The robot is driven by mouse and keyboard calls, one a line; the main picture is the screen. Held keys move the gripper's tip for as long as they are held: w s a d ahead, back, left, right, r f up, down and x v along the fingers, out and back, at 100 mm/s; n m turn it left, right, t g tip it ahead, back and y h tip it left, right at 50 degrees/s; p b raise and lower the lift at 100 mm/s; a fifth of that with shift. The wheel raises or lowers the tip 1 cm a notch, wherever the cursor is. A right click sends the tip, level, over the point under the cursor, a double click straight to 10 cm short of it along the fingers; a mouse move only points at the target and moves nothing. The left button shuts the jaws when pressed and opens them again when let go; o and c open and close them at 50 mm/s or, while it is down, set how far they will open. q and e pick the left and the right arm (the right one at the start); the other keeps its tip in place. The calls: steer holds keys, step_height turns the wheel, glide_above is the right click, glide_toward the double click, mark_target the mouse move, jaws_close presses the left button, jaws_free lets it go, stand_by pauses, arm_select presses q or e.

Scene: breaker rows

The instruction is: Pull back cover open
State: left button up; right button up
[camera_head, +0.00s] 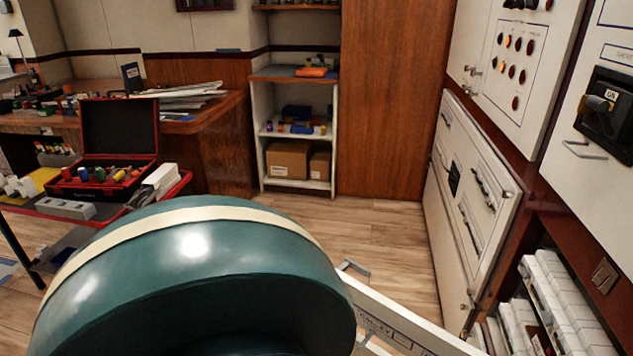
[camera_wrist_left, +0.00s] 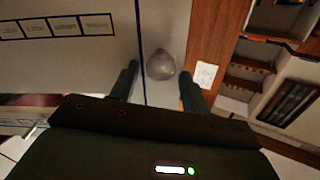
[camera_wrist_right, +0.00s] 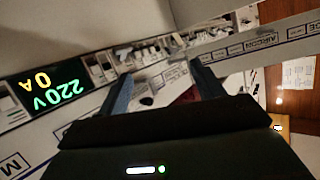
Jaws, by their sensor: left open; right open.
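A white labelled panel (camera_head: 400,322) with metal handles lies edge-on at the bottom of the head view; I take it as the cover. In the right wrist view, a labelled panel strip (camera_wrist_right: 265,42) stands beside exposed wiring and breakers (camera_wrist_right: 120,62). My right gripper (camera_wrist_right: 160,72) is open and empty, facing that interior. My left gripper (camera_wrist_left: 159,70) is open; a grey rounded object (camera_wrist_left: 160,66) shows between its fingertips, apart or touching I cannot tell. Neither gripper shows in the head view.
White cabinet panels with handles (camera_head: 470,195) line the right wall. A red toolbox (camera_head: 118,130) sits on a table at left. A shelf (camera_head: 296,170) stands at the back. The wooden floor (camera_head: 375,235) between is clear. The head view's lower left is blocked.

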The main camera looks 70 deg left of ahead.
arm_select(q)
step_height(320, 180, up, 8)
steer(key=shift+p, duration=1.05)
steer(key=shift+c, duration=0.5)
